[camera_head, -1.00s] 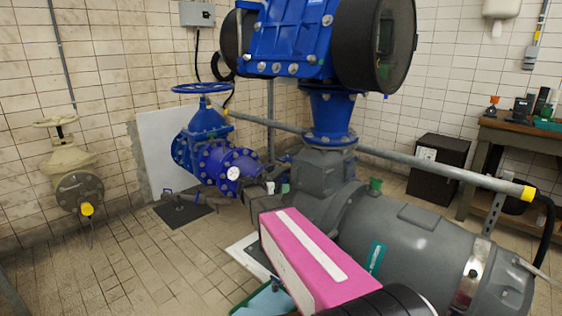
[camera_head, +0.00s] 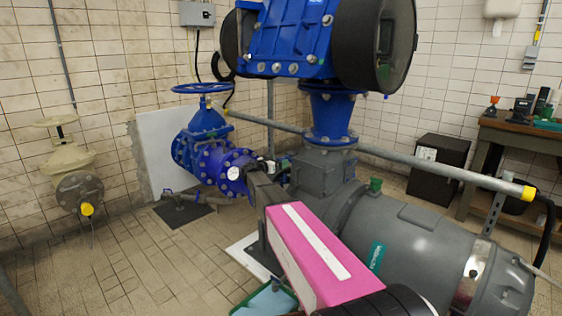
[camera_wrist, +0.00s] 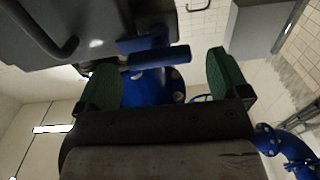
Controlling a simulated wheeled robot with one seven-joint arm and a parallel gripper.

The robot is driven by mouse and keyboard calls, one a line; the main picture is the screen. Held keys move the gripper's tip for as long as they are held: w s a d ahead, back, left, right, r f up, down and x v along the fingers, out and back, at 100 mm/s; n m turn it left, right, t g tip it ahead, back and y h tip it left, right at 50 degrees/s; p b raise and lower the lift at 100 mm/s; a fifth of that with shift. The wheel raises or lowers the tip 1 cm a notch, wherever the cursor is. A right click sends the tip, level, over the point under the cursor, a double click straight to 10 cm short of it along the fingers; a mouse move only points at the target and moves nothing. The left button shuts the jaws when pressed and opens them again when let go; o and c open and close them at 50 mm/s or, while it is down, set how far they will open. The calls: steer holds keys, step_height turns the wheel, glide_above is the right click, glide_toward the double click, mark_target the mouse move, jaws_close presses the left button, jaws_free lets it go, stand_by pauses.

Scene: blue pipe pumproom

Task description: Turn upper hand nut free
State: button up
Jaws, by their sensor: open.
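My gripper (camera_wrist: 165,75) shows in the wrist view with two green-padded fingers wide apart and nothing gripped. A blue bar-shaped part (camera_wrist: 155,58) lies across the gap between the fingers, beyond the tips or level with them; I cannot tell which. It may be the upper hand nut, but its shape is partly cut off by dark and grey parts. In the head view my pink-and-white arm link hides part of the pump, and no hand nut can be made out there.
A large grey pump (camera_head: 420,245) with a blue motor housing (camera_head: 290,40) fills the centre right. Blue valve piping (camera_head: 215,165) stands behind. A grey rail (camera_head: 440,170) runs across. A beige valve (camera_head: 68,165) is at left. The tiled floor (camera_head: 130,260) at left is clear.

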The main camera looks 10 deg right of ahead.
steer(key=shift+x, duration=1.25)
steer(key=c, duration=0.9)
steer(key=shift+c, duration=0.2)
